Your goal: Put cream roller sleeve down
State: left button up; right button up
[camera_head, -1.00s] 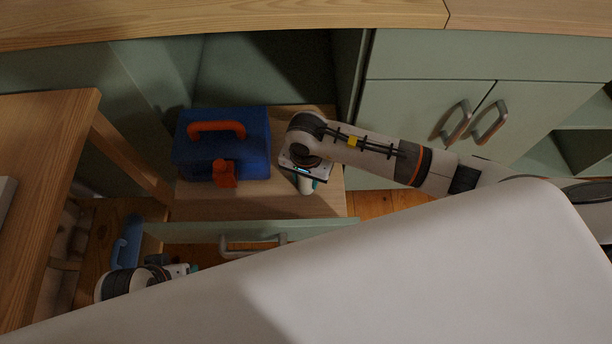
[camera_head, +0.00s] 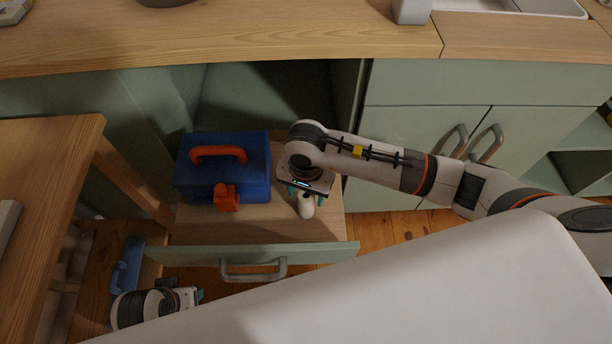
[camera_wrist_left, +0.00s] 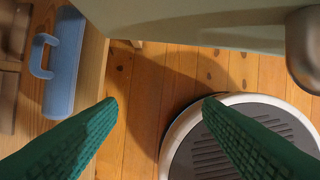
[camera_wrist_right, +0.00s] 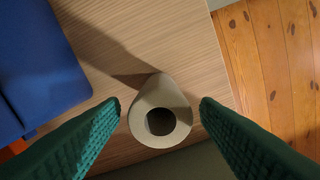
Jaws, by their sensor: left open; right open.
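The cream roller sleeve (camera_head: 305,206) stands upright on the pulled-out drawer's wooden surface, to the right of the blue toolbox. In the right wrist view the sleeve (camera_wrist_right: 160,112) shows its dark round opening, between the fingers and apart from both. My right gripper (camera_head: 304,193) is open right over the sleeve; its two green fingers (camera_wrist_right: 160,108) show in the right wrist view. My left gripper (camera_head: 199,295) is low at the left, in front of the drawer. In the left wrist view its fingers (camera_wrist_left: 160,100) are open and empty above the floor.
The blue toolbox (camera_head: 221,165) with orange handle and latch sits on the drawer's wooden surface (camera_head: 258,226), left of the sleeve. The green drawer front (camera_head: 320,254) rises along the near edge. A blue handled object (camera_wrist_left: 65,65) lies at the left. A wooden counter (camera_head: 250,35) runs behind.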

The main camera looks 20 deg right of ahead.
pick_arm(q)
notch_tip(320, 180, down, 4)
jog(key=shift+f+p, duration=0.15)
jog(key=shift+p, duration=0.3)
pick_arm(e)
notch_tip(320, 180, up, 7)
jog(key=shift+r, duration=0.1)
